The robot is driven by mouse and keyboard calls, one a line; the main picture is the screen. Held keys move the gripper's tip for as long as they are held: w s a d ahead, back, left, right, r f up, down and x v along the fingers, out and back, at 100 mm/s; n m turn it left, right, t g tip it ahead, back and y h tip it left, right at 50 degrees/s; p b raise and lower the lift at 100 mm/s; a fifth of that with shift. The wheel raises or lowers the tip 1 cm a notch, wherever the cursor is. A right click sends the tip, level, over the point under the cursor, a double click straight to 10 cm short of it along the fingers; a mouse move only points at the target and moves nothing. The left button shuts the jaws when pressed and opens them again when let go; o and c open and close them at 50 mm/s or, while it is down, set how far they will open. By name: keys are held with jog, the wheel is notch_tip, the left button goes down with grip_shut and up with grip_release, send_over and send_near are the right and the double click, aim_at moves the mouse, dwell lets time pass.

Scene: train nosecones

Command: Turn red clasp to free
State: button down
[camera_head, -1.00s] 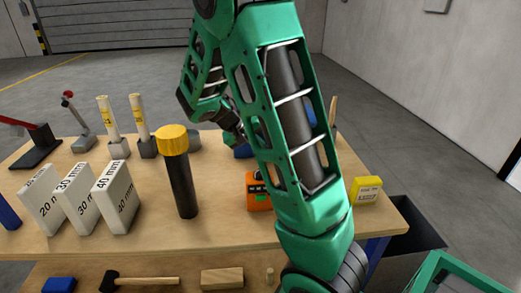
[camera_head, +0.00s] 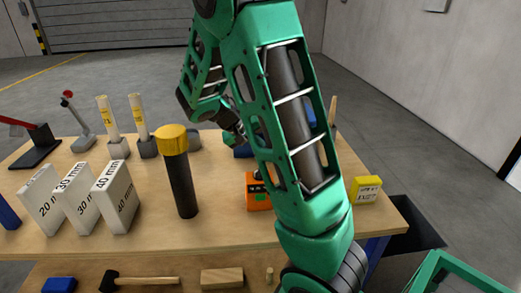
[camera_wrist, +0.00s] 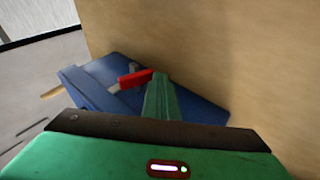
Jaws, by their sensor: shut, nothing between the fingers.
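The red clasp (camera_wrist: 136,78) shows in the wrist view as a short red bar on a grey piece, on a blue fixture (camera_wrist: 200,104) standing on the wooden table. My gripper (camera_wrist: 160,76) is shut, its green fingers together and empty. The fingertips are right beside the clasp's right end; I cannot tell whether they touch it. In the head view my arm hides the clasp and my fingers.
On the table (camera_head: 140,232) stand a black cylinder with a yellow cap (camera_head: 180,180), white gauge blocks (camera_head: 115,200), an orange device (camera_head: 257,197) and a yellow box (camera_head: 366,190). A red-handled lever clamp (camera_head: 30,145) is at far left. A hammer (camera_head: 140,280) lies on the lower shelf.

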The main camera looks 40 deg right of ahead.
jog(key=shift+r, duration=0.1)
jog(key=shift+a+r, duration=0.1)
jog(key=shift+r, duration=0.65)
